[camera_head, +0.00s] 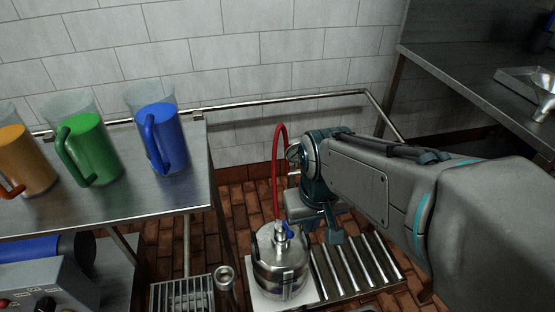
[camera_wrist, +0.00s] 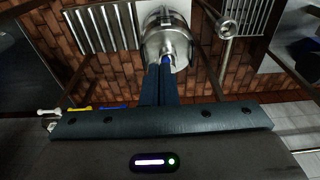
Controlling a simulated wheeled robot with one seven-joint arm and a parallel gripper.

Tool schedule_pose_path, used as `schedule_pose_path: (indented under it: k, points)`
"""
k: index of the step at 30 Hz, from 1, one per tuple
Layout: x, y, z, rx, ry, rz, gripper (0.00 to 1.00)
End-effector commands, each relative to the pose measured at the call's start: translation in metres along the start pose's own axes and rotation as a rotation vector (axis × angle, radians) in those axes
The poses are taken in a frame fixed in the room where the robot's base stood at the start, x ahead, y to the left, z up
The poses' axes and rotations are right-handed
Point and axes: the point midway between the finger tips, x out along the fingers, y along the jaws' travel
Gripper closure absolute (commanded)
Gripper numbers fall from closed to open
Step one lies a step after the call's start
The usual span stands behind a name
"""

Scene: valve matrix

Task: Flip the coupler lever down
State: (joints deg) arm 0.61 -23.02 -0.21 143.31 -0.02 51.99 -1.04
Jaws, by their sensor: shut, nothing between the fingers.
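A steel keg (camera_head: 281,266) stands on a pale plate on the floor, with a metal coupler (camera_head: 281,232) on top and a red hose (camera_head: 278,165) rising from it. The small blue coupler lever (camera_head: 290,234) sticks out at the coupler's right side. In the wrist view the keg (camera_wrist: 163,22) is ahead, and a bit of the blue lever (camera_wrist: 167,60) shows by the fingertips. My gripper (camera_wrist: 160,69) is shut and empty, its fingers pointing at the coupler. Whether they touch the lever I cannot tell; the fingers partly hide it.
A roller conveyor (camera_head: 355,272) lies right of the keg. A steel table (camera_head: 190,195) with orange, green and blue jugs (camera_head: 160,140) stands at left. A metal funnel-like cup (camera_head: 225,277) and a floor grate (camera_head: 182,296) are left of the keg. A counter is at the right.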

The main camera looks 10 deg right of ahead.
Motion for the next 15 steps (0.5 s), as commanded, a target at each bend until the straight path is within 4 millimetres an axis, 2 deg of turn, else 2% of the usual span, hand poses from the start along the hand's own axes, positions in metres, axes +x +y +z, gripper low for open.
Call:
schedule_pose_path:
  k: [8,11,15]
  points:
    - [0.0,0.0,-0.002,-0.017,-0.006,-0.001,1.0]
    - [0.001,0.003,-0.011,-0.079,-0.027,-0.008,1.0]
    - [0.004,0.007,-0.035,-0.269,-0.077,-0.04,1.0]
